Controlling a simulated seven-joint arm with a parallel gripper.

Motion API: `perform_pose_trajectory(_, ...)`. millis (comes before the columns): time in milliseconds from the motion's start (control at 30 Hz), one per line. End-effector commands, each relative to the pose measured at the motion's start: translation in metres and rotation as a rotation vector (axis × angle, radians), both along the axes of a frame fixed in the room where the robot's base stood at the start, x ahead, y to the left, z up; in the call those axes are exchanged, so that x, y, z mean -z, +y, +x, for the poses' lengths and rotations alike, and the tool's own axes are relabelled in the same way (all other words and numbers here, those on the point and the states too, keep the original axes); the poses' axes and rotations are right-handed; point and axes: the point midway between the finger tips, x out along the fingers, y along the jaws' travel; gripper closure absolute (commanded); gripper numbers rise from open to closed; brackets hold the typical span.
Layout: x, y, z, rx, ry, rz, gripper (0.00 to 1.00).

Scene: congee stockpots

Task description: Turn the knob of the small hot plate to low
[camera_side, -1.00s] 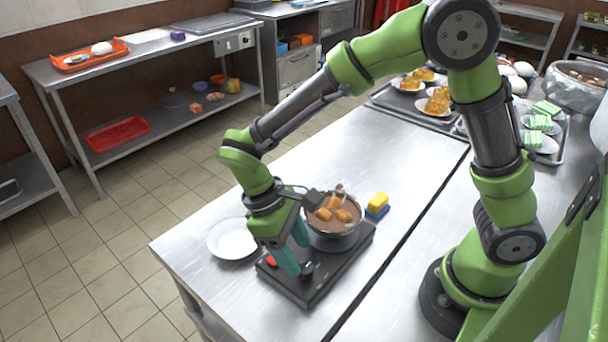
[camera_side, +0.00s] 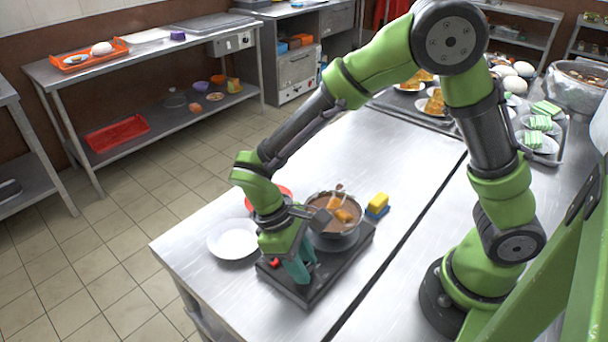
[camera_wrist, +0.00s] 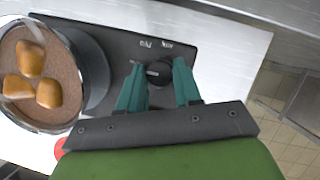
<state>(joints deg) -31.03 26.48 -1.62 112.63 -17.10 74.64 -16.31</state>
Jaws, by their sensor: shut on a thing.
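The small hot plate (camera_side: 325,277) is a dark flat slab near the front of the steel table. It also shows in the wrist view (camera_wrist: 118,42). Its round black knob (camera_wrist: 158,73) sits between the teal fingers of my gripper (camera_wrist: 160,83), which is shut on it. Small white markings (camera_wrist: 156,44) lie just beyond the knob, too small to read surely. In the side view my gripper (camera_side: 297,268) is down at the plate's near end, and its fingers hide the knob. A pot (camera_side: 335,240) of brown congee with golden pieces stands on the plate's other end.
A white plate (camera_side: 232,239) lies left of the hot plate. A red round thing (camera_side: 284,193) shows behind my gripper. A yellow and blue sponge (camera_side: 377,205) lies right of the pot. Trays of food stand at the back right. The table's middle is clear.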

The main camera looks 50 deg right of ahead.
Motion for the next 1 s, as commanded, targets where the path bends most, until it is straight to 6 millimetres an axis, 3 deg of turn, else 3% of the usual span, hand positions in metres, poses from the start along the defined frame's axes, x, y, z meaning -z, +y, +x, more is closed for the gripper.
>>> perform_pose_trajectory(467, -0.0008, -0.0014, 0.0011, 0.142, -0.002, 0.0, 0.97)
perform_pose_trajectory(1000, -0.0011, -0.0046, 0.0012, 0.637, -0.003, 0.001, 0.97)
